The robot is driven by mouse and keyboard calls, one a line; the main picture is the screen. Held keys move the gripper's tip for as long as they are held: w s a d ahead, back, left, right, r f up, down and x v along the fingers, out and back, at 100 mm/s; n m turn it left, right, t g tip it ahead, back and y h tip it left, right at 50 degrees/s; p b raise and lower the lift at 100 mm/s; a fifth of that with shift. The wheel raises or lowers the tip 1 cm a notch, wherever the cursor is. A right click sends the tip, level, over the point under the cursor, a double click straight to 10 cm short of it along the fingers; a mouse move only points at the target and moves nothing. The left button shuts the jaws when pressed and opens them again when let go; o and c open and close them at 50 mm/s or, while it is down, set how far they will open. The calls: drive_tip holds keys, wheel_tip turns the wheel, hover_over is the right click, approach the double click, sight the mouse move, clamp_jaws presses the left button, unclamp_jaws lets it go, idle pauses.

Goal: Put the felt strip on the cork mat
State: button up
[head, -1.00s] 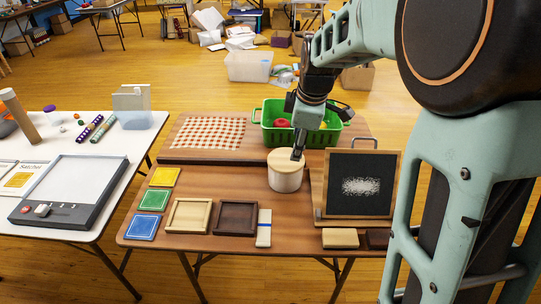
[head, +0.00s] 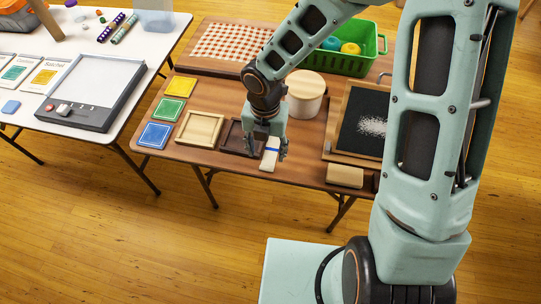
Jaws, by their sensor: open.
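A pale strip with a blue band (head: 268,160), which looks like the felt strip, lies at the front of the brown table, right of the dark wooden tray. My gripper (head: 267,151) points down over it, open, with one finger on each side in the picture. I cannot tell whether the fingers touch it or how high they are. No surface is clearly cork. A light wooden tray (head: 181,128) and a dark wooden tray (head: 225,141) lie to the left, the dark one partly hidden by my gripper.
Yellow (head: 180,87), green (head: 167,110) and blue (head: 156,135) squares line the left edge. A chalkboard (head: 358,125) and tan block (head: 345,176) are at right.

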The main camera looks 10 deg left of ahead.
sight(266, 167)
drive_tip(key=f, duration=0.1)
drive_tip(key=f+b, duration=0.1)
drive_tip(key=f, duration=0.3)
drive_tip(key=shift+s, duration=0.4)
drive_tip(key=shift+f+b, duration=0.3)
drive_tip(key=shift+f, duration=0.25)
drive_tip(key=c, duration=0.9)
drive_tip(key=shift+r, duration=0.15)
